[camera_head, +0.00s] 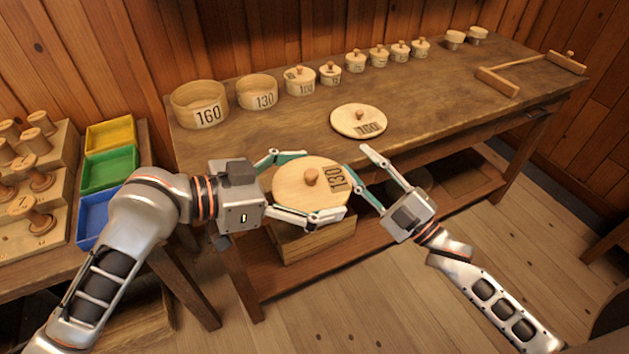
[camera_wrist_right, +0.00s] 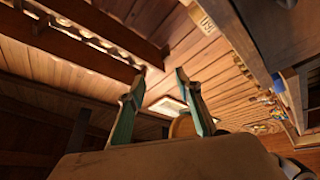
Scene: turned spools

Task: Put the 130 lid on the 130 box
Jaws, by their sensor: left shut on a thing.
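The 130 lid (camera_head: 298,192) is a round pale wooden disc with a knob on top and the number 130 by its right edge. My left gripper (camera_head: 322,182) is shut on it, with a finger along either side, and holds it in front of the table's front edge. The 130 box (camera_head: 257,93) is a round wooden box standing on the table at the back left, with no lid on it. My right gripper (camera_head: 355,158) is open just right of the lid; whether it touches the lid I cannot tell. Its two parted fingers show in the right wrist view (camera_wrist_right: 161,73).
On the table (camera_head: 440,100), the open 160 box (camera_head: 199,105) stands left of the 130 box and a smaller lidded box (camera_head: 300,81) right of it. The 160 lid (camera_head: 358,121) lies nearer the front. Coloured trays (camera_head: 109,170) are at the left.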

